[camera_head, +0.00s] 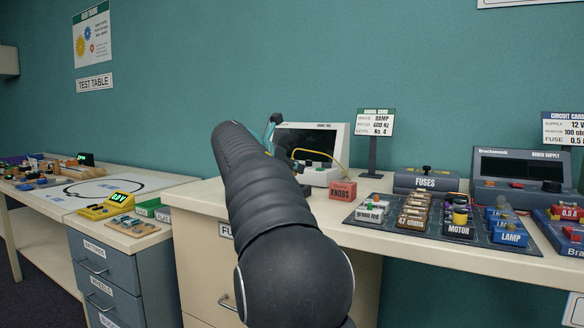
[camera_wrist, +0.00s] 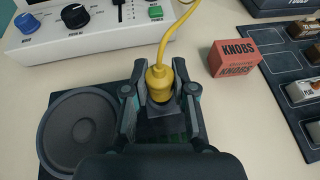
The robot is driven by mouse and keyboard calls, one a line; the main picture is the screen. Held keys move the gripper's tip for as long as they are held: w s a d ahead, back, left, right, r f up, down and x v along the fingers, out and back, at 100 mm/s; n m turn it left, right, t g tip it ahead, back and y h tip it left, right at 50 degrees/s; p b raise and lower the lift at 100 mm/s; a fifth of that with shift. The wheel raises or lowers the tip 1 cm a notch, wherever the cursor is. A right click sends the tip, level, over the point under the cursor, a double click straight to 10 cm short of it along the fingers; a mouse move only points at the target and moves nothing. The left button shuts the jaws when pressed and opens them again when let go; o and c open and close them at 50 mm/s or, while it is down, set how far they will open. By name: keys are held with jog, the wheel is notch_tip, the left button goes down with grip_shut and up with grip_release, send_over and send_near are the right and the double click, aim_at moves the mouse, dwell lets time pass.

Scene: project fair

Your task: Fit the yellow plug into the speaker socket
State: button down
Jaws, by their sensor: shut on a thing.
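The yellow plug (camera_wrist: 158,82) is upright between the fingers of my gripper (camera_wrist: 160,96) in the wrist view, and the gripper is shut on it. Its yellow cable (camera_wrist: 168,40) runs up from it, and shows in the head view (camera_head: 321,158) too. The speaker (camera_wrist: 80,132), a dark board with a round grey cone, lies under my gripper, cone to the left of it. A dark block at the plug's lower end looks like the socket; I cannot tell how deep the plug sits.
A white signal unit (camera_head: 312,143) with knobs stands behind. A red KNOBS box (camera_wrist: 234,57) is to the right. A dark mat (camera_head: 400,232) with labelled parts lies further right. A FUSES box (camera_head: 426,180) and a power supply (camera_head: 520,178) stand at the back.

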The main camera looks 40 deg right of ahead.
jog(key=shift+f+b, duration=0.35)
jog(key=shift+f, duration=0.35)
dwell(0.6)
jog(key=c, duration=0.9)
grip_release()
jog(key=shift+o, duration=0.4)
jog(key=o, duration=0.4)
jog(key=shift+o, duration=0.2)
jog(key=shift+r, duration=0.1)
jog(key=shift+r+p, duration=2.6)
jog(key=shift+p, duration=0.5)
jog(key=shift+r, duration=1.3)
